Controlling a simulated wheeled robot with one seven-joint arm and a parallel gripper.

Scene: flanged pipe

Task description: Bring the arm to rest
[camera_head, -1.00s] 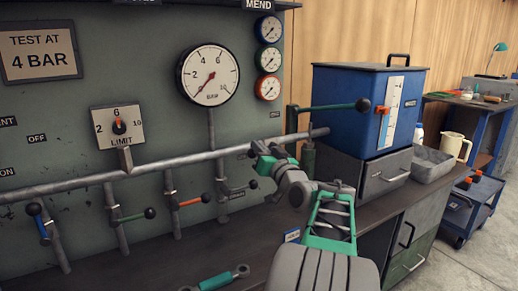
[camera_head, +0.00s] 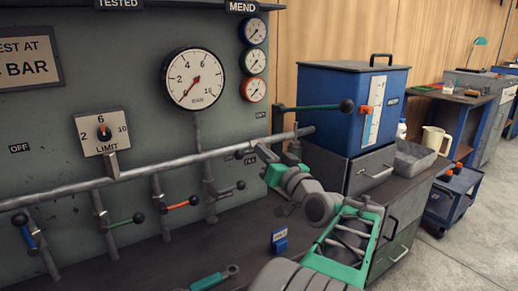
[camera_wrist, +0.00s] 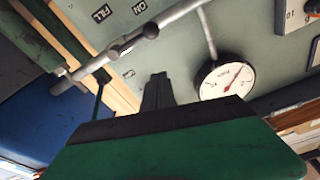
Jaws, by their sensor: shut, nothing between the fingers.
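My gripper (camera_head: 264,153) is at the end of my grey and green arm, in front of the panel near the right end of the long horizontal pipe (camera_head: 150,165). Its fingers look shut and hold nothing. In the wrist view the closed fingers (camera_wrist: 157,90) point toward the grey-green panel, with the large pressure gauge (camera_wrist: 224,80) to their right. The same gauge (camera_head: 194,78) is up and left of the gripper in the head view. I cannot tell how far the fingertips are from the pipe.
A blue tank (camera_head: 345,105) with a green-handled lever (camera_head: 318,107) stands just right of the gripper. Several valve levers, including an orange one (camera_head: 182,204), hang below the pipe. A small blue box (camera_head: 279,240) lies on the bench (camera_head: 150,262). A blue cart (camera_head: 452,195) stands at the right.

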